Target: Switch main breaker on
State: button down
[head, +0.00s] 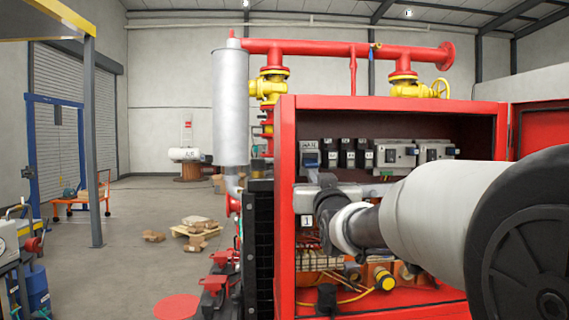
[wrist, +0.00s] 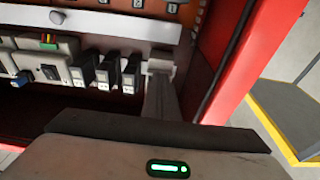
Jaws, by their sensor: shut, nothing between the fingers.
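The main breaker (head: 309,154) is the larger grey and dark unit at the left end of the breaker row inside the red cabinet (head: 285,200). Its label is too small to read surely, and I cannot tell its lever position. My gripper (head: 326,180) is just below it in the head view, partly hidden by my wrist. In the wrist view my gripper (wrist: 161,78) is shut and empty, its fingers reaching up to a pale unit at the row's end that looks like the main breaker (wrist: 161,56). The fingers cover part of it; I cannot tell whether they touch.
Several small dark breakers (head: 346,153) stand close beside the main breaker, with larger grey units (head: 396,153) farther right. The cabinet's red side wall (wrist: 240,60) is close by. Below are wiring and a yellow-capped part (head: 385,281). Open floor (head: 140,260) lies left.

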jog(key=shift+r, duration=0.75)
jog(key=shift+s+r, duration=0.2)
jog(key=shift+r, duration=0.35)
jog(key=shift+w+f, duration=0.45)
jog(key=shift+w, duration=0.1)
jog(key=s+b, duration=0.4)
jog(key=s, duration=0.3)
jog(key=shift+f+b, duration=0.3)
jog(key=shift+f, duration=0.15)
jog(key=shift+s, duration=0.15)
